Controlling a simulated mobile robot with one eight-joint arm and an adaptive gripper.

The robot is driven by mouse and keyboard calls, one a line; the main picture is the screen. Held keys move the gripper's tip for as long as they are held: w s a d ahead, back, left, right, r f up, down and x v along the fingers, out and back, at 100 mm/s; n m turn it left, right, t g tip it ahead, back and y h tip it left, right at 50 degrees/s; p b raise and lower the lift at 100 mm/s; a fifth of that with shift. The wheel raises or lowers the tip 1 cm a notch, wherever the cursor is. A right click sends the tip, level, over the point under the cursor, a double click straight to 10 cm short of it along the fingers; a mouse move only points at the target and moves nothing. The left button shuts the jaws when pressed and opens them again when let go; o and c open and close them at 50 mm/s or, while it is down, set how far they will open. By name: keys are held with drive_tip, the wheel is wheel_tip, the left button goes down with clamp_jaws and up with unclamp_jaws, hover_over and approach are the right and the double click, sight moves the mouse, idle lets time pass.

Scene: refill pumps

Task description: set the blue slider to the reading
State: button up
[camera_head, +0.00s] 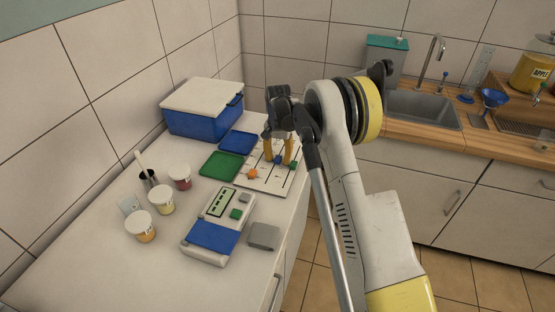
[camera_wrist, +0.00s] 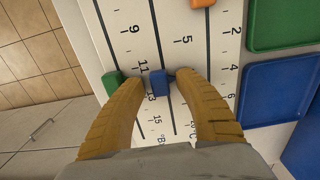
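The white scale panel (camera_head: 262,182) lies on the counter with dark slots and printed numbers. The blue slider (camera_wrist: 158,83) sits on the middle slot in the wrist view, beside the marks between 11 and 13. It also shows small in the head view (camera_head: 279,159). My gripper (camera_wrist: 160,78) is low over the panel, one yellow finger on each side of the blue slider. Narrow gaps seem to show between fingers and slider. The green slider (camera_wrist: 113,82) is just left of the left finger. The orange slider (camera_wrist: 202,3) is at the top edge.
A grey handheld device (camera_head: 218,203) with a small display, too small to read, lies nearer on the counter. A green tray (camera_head: 221,166) and a blue tray (camera_head: 238,143) adjoin the panel. Several cups, including a red one (camera_head: 180,178), and a blue cooler box (camera_head: 203,110) stand left.

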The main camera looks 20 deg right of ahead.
sight(278, 158)
drive_tip(key=shift+r, duration=0.15)
wheel_tip(278, 158, up, 12)
idle(0.6)
drive_tip(key=s+a+r+n+t+b, duration=0.1)
drive_tip(key=s+a+r+n+t, duration=0.1)
drive_tip(key=s+r, duration=0.55)
drive_tip(key=s+a+r+n+t+b, duration=0.15)
drive_tip(key=s+r, duration=0.35)
drive_tip(key=s, duration=0.6)
drive_tip(key=s+a+f+n+t, duration=0.1)
drive_tip(key=s+f+n+t, duration=0.1)
drive_tip(key=s, duration=0.7)
drive_tip(key=s+a+f+n+t+b, duration=0.1)
drive_tip(key=s+f, duration=0.3)
drive_tip(key=s, duration=0.6)
drive_tip(key=shift+s+n+t, duration=0.15)
drive_tip(key=shift+n+t, duration=0.2)
